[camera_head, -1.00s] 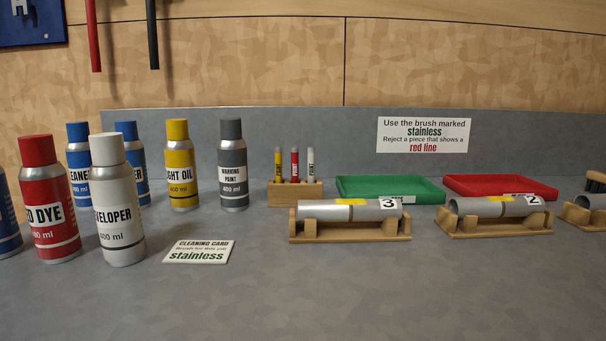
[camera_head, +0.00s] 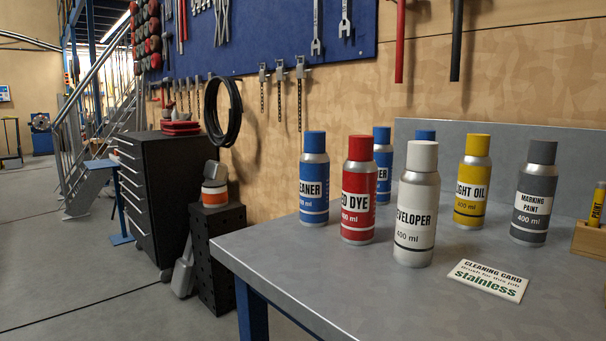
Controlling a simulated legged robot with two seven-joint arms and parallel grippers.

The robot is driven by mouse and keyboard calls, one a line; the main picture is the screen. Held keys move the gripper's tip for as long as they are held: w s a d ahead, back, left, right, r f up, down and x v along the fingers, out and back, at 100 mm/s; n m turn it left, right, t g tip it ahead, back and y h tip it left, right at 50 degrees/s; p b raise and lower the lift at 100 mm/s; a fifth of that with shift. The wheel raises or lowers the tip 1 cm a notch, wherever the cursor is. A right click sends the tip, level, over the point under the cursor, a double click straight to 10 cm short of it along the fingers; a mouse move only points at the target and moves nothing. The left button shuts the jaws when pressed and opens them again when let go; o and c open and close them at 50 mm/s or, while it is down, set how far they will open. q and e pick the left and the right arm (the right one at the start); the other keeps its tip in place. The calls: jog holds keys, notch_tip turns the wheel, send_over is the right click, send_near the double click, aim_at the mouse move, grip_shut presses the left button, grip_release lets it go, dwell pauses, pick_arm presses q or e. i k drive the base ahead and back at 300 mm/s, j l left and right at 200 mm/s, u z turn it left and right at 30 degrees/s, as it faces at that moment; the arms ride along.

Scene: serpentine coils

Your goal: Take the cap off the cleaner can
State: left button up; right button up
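A blue can with a blue cap (camera_head: 314,178), its label reading "...EANER", stands upright at the left of the group on the bench, cap on. A second blue-capped can (camera_head: 383,150) stands behind the red dye can, its label partly hidden. Neither of my grippers is in view.
The red dye can (camera_head: 358,195), white developer can (camera_head: 416,215), yellow light oil can (camera_head: 471,185) and grey marking paint can (camera_head: 533,195) stand close by. A cleaning card (camera_head: 488,280) lies in front. The bench (camera_head: 345,290) is clear at its front left.

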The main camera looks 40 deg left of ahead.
aim_at(314, 141)
jog(key=u, duration=1.05)
